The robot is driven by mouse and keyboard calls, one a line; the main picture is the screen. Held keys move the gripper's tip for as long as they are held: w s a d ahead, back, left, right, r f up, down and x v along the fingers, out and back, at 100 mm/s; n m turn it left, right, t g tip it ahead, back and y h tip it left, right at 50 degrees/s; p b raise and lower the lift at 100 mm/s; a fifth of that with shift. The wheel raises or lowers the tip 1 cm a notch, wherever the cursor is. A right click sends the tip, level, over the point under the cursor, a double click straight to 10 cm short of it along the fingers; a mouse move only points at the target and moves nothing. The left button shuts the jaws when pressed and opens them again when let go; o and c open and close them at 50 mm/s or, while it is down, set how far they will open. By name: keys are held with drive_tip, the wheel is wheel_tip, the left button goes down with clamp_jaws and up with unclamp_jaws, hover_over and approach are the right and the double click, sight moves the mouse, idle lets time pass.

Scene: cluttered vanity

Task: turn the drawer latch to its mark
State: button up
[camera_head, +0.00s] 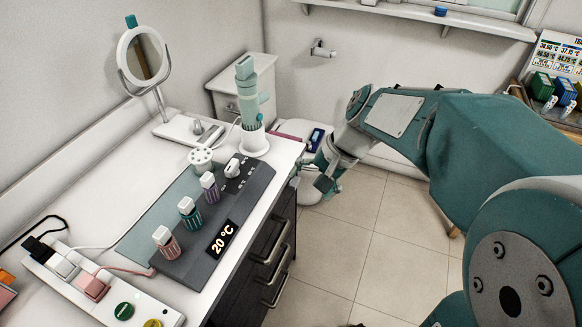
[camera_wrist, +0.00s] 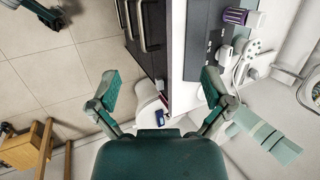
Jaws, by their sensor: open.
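The dark drawers (camera_head: 262,272) are in the front of the white vanity in the head view, with several metal bar handles (camera_head: 274,254) one above another. The drawer fronts also show at the top of the wrist view (camera_wrist: 147,52), with handles (camera_wrist: 143,22). I cannot make out the drawer latch or its mark in either view. My gripper (camera_head: 326,182) hangs past the vanity's far right corner in the head view. In the wrist view my gripper (camera_wrist: 160,88) is open and empty, its fingers wide apart, apart from the drawer fronts.
A round mirror (camera_head: 143,57) and a teal device in a white holder (camera_head: 254,142) stand toward the back. The tiled floor (camera_head: 400,240) beside the drawers is clear.

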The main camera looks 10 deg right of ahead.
drive_tip(key=w+f+m+y, duration=0.3)
drive_tip(key=w+f+m, duration=0.15)
drive_tip(key=w, duration=0.35)
drive_tip(key=m+t+y, duration=0.4)
drive_tip(key=m+y, duration=0.2)
drive_tip(key=m, duration=0.2)
approach(298, 183)
drive_tip(key=s+a+r, duration=0.4)
drive_tip(key=a+r, duration=0.2)
drive_tip(key=r, duration=0.2)
drive_tip(key=w+d+f+m+t, duration=0.2)
drive_tip(key=d+f+m+t, duration=0.35)
drive_tip(key=f, duration=0.55)
drive_tip(key=shift+m+g+y, duration=0.25)
drive_tip(key=shift+m+y, duration=0.05)
drive_tip(key=x, duration=1.1)
drive_tip(key=shift+s+a+r, duration=0.1)
drive_tip(key=shift+a+r, duration=0.05)
drive_tip(key=shift+a, duration=0.05)
drive_tip(key=c, duration=1.1)
